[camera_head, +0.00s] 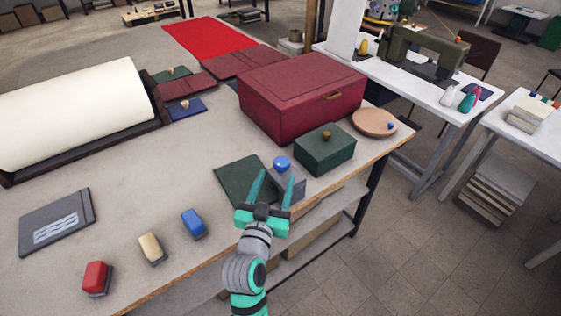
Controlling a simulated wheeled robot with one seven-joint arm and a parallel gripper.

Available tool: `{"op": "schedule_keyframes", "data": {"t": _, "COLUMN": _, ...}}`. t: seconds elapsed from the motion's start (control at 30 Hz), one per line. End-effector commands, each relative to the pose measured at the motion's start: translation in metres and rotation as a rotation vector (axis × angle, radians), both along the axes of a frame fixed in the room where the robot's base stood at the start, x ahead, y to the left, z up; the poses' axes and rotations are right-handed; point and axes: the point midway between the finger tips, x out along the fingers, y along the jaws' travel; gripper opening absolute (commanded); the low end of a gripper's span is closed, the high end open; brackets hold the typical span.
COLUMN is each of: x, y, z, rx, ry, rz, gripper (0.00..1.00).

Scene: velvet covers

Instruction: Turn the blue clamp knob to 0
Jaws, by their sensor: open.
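The blue clamp knob (281,163) is a small round knob on a grey block (291,181) near the table's right front edge. Its marks, including any 0, are too small to read. My gripper (276,175) is open, with its two teal fingers pointing toward the knob. In the picture the knob lies just past the fingertips, between their lines. The fingers cover part of the grey block. I cannot tell whether they touch the block or are above it, and nothing is seen held in them.
A dark green box (325,151) stands close right of the block, with a large red box (300,97) behind. A green cover (240,183) lies flat to the left. A round wooden board (374,122) is at the right corner. The table front-left holds a blue-topped brush-like piece (193,222).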

Motion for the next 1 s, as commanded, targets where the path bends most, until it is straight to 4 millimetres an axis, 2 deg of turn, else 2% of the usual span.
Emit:
{"op": "schedule_keyframes", "data": {"t": 0.2, "x": 0.04, "y": -0.009, "z": 0.001, "rx": 0.0, "ry": -0.002, "rz": -0.001, "gripper": 0.55}}
{"op": "schedule_keyframes", "data": {"t": 0.4, "x": 0.066, "y": -0.015, "z": 0.0, "rx": 0.0, "ry": -0.001, "rz": -0.001, "gripper": 0.55}}
{"op": "schedule_keyframes", "data": {"t": 0.6, "x": 0.077, "y": -0.017, "z": 0.0, "rx": 0.002, "ry": 0.0, "rz": 0.001, "gripper": 0.55}}
{"op": "schedule_keyframes", "data": {"t": 0.87, "x": 0.078, "y": -0.017, "z": 0.0, "rx": 0.002, "ry": 0.0, "rz": 0.001, "gripper": 0.55}}
{"op": "schedule_keyframes", "data": {"t": 0.93, "x": 0.078, "y": -0.017, "z": 0.0, "rx": 0.002, "ry": 0.0, "rz": 0.001, "gripper": 0.43}}
{"op": "schedule_keyframes", "data": {"t": 1.0, "x": 0.078, "y": -0.017, "z": 0.0, "rx": 0.002, "ry": 0.0, "rz": 0.001, "gripper": 0.27}}
